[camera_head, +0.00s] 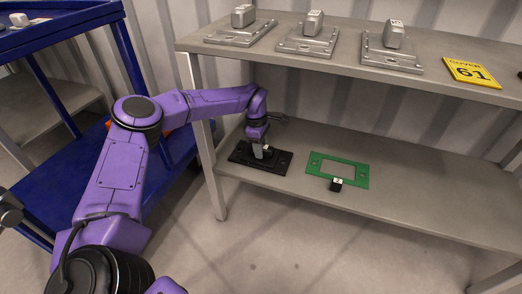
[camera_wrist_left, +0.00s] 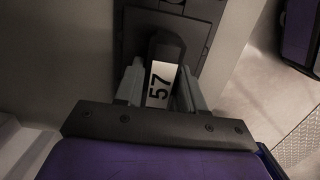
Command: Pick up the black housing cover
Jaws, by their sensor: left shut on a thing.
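The black housing cover (camera_head: 281,164) lies on the lower shelf of the grey rack, near its left end. My left gripper (camera_head: 261,153) reaches down onto it from above. In the left wrist view the black cover (camera_wrist_left: 172,20) has a raised handle with a white label reading 57 (camera_wrist_left: 160,84). The two grey fingers of my left gripper (camera_wrist_left: 160,90) stand on either side of this handle and are shut on it. The cover looks flat on the shelf; I cannot tell whether it is lifted at all. My right gripper is not in view.
A green frame-shaped plate (camera_head: 361,172) with a small black labelled block (camera_head: 336,184) lies to the right on the lower shelf (camera_head: 430,200). The upper shelf (camera_head: 290,62) holds several grey metal covers and a yellow sign (camera_head: 471,72) reading 61. A blue cart (camera_head: 62,40) stands left.

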